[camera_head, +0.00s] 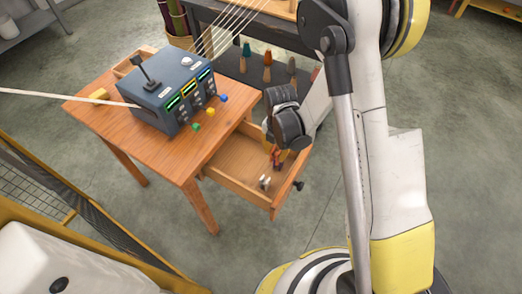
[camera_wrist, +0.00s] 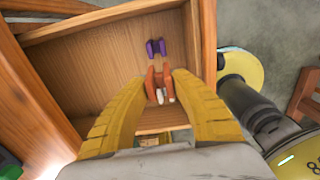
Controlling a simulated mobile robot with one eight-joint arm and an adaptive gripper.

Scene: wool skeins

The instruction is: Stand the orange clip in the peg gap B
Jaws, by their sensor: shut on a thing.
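The orange clip (camera_wrist: 153,80) is between the yellow fingertips of my gripper (camera_wrist: 160,78), which is shut on it, over the open wooden drawer (camera_wrist: 95,70). In the head view the orange clip (camera_head: 276,155) shows just below my gripper (camera_head: 275,146). A small pale part shows at the clip's near end in the wrist view. A purple clip (camera_wrist: 156,47) lies in the drawer just beyond it. I cannot make out any letter B or tell which gap is peg gap B.
A grey control box (camera_head: 172,95) with a lever stands on the wooden table (camera_head: 150,150); small green (camera_head: 195,126), yellow (camera_head: 210,112) and blue (camera_head: 223,98) pieces are beside it. A pale small object (camera_head: 264,182) lies in the drawer. Dark shelving with skeins stands behind.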

